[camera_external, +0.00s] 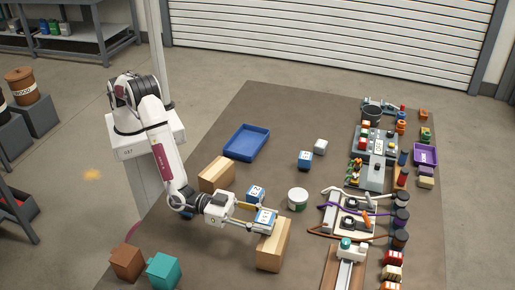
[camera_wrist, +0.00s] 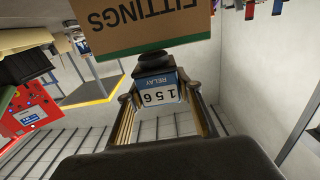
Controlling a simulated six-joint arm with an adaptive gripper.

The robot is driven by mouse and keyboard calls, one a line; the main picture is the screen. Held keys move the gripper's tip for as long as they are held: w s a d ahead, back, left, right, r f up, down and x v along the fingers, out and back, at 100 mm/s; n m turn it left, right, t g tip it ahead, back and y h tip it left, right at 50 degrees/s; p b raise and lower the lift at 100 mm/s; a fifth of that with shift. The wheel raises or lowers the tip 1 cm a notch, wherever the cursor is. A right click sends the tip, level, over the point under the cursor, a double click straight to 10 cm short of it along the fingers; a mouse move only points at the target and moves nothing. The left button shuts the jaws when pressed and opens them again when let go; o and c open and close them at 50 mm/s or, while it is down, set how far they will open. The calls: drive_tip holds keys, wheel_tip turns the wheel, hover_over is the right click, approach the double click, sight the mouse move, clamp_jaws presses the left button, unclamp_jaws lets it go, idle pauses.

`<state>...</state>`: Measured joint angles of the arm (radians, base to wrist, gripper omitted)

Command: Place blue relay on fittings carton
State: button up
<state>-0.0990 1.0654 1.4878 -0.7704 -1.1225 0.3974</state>
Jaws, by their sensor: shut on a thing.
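My gripper (camera_external: 264,224) is shut on a blue relay (camera_external: 265,215) with a white label. In the wrist view my gripper (camera_wrist: 160,100) has a finger on each side of the relay (camera_wrist: 158,92), whose label reads RELAY 156 upside down. The brown fittings carton (camera_wrist: 150,25), with FITTINGS and a green band upside down, is close beyond the relay. In the external view a tan carton (camera_external: 272,252) stands under the relay, apparently the same one. The relay overlaps its far top end; I cannot tell whether they touch.
A second blue-and-white block (camera_external: 256,193) is just behind my gripper, and another (camera_external: 305,160) lies farther back. Another tan carton (camera_external: 216,174), a blue tray (camera_external: 247,141) and a white-green tub (camera_external: 298,198) are nearby.

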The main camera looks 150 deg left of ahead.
drive_tip(key=o, duration=1.3)
drive_tip(key=shift+f, duration=0.1)
drive_tip(key=shift+d, duration=0.1)
drive_tip(key=shift+s+d, duration=0.35)
drive_tip(key=shift+s, duration=0.05)
drive_tip(key=shift+v, duration=3.15)
